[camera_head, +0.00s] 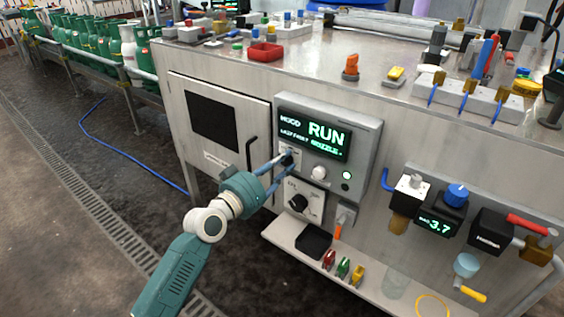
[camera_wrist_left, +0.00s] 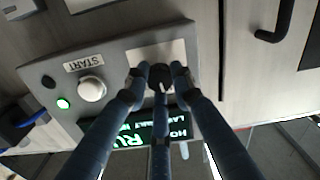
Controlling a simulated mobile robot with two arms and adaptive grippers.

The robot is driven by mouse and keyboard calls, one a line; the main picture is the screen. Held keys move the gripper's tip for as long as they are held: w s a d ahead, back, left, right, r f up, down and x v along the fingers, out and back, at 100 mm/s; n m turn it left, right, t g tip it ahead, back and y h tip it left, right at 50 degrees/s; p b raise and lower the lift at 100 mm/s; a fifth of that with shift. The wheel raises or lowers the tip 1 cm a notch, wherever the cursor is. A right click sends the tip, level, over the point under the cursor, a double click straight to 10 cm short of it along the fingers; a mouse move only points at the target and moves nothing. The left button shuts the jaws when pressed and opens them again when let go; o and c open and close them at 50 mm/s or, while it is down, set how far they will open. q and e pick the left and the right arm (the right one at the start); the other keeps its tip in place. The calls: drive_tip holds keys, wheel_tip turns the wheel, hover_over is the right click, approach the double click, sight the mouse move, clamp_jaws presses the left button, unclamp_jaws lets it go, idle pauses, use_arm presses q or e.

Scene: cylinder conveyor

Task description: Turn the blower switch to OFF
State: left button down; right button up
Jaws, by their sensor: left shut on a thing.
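A grey control panel (camera_head: 367,140) on the front of the cabinet has a lit display (camera_head: 315,134) that reads RUN in green. Below the display at the left is a black rotary knob (camera_wrist_left: 160,78) on a pale plate; its label cannot be read. My left gripper (camera_head: 284,161) is shut on this knob, with its fingers around it in the left wrist view (camera_wrist_left: 158,72). The fingers partly hide the knob in the head view. My right gripper is not in view.
A white START button (camera_head: 319,172) and a lit green lamp (camera_head: 347,175) sit right of the held knob. A second black knob (camera_head: 299,203) is below. A shelf (camera_head: 290,238) juts out underneath. A door handle (camera_head: 250,152) is to the left.

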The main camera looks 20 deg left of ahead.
use_arm(q)
drive_tip(key=shift+a+r+n+p, duration=0.15)
drive_tip(key=shift+n+p, duration=0.7)
drive_tip(key=shift+n, duration=1.25)
drive_tip(key=shift+a+r+n+p, duration=0.15)
drive_tip(key=shift+n+p, duration=0.65)
drive_tip(key=shift+n, duration=1.3)
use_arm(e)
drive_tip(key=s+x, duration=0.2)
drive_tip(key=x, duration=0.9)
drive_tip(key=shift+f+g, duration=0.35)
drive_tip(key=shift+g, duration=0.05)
use_arm(q)
drive_tip(key=shift+w, duration=0.1)
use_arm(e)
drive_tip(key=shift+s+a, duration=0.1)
use_arm(q)
drive_tip(key=c, duration=1.7)
unclamp_jaws()
drive_tip(key=shift+o, duration=1.2)
drive_tip(key=shift+f, duration=0.15)
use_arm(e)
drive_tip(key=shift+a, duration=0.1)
